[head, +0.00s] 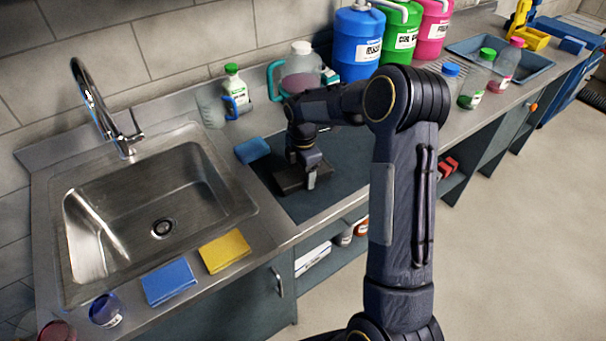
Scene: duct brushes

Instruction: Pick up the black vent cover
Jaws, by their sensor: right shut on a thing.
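The black vent cover (287,183) is a small dark flat piece at the dark mat on the counter, just right of the sink. My right gripper (311,180) reaches down over it from above, with a light fingertip showing at the cover's right side. The gripper is shut on the cover. The gripper and wrist hide part of it. I cannot tell whether the cover touches the mat. My left gripper is not in view.
A blue sponge (252,150) lies just left of the cover. The steel sink (150,215) is open at left, with a yellow cloth (225,251) and a blue cloth (169,283) at its front. Jugs and bottles, including a blue jug (358,45), stand behind.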

